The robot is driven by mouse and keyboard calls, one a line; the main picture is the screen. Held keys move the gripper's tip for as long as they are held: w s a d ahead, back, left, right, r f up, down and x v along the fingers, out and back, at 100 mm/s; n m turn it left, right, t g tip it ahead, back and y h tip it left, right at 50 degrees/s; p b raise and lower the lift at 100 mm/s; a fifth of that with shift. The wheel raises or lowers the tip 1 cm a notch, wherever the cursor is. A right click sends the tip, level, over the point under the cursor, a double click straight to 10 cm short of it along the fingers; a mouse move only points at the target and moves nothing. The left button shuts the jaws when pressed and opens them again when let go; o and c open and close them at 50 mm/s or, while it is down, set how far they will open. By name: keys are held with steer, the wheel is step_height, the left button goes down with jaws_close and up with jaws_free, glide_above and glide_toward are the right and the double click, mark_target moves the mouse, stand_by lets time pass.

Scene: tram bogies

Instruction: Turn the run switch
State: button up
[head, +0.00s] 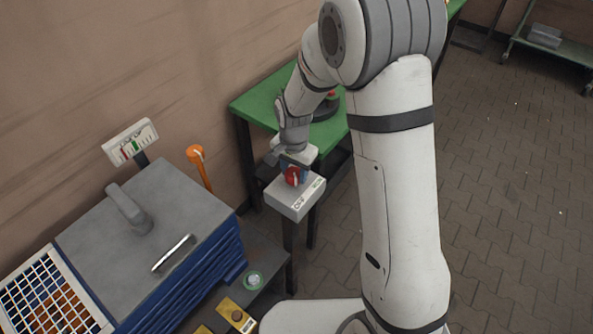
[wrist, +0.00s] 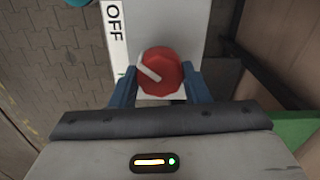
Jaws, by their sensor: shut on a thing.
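The run switch is a red round knob (wrist: 160,72) with a white pointer line, set on a light grey box (head: 295,195). In the wrist view the pointer slants toward the upper left. A white label strip (wrist: 115,30) beside the knob reads OFF at one end; its other end is mostly hidden by my gripper. My gripper (wrist: 160,84) is shut on the knob, one blue finger on each side. In the head view the red knob (head: 294,176) shows at the fingertips, partly covered by my gripper.
A green table (head: 262,104) stands behind the switch box against the wall. A blue cabinet with a grey top (head: 160,215) stands at left, near an orange-knobbed lever (head: 196,153) and a gauge panel (head: 130,141). A yellow button box (head: 236,315) is in front. Paved floor at right is open.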

steer(key=shift+s+f+n, duration=0.15)
steer(key=shift+n, duration=0.15)
steer(key=n+b, duration=0.2)
steer(key=shift+f+n, duration=0.1)
steer(key=shift+n, duration=0.3)
steer(key=n+b, duration=0.1)
steer(key=n, duration=0.3)
steer(key=shift+s+n+b, duration=0.1)
steer(key=shift+n+b, duration=0.2)
steer(key=shift+b, duration=0.05)
steer(key=n+b, duration=0.1)
steer(key=n, duration=0.3)
steer(key=shift+n+b, duration=0.55)
steer(key=shift+n, duration=1.35)
steer(key=o, duration=1)
steer(key=shift+r, duration=0.2)
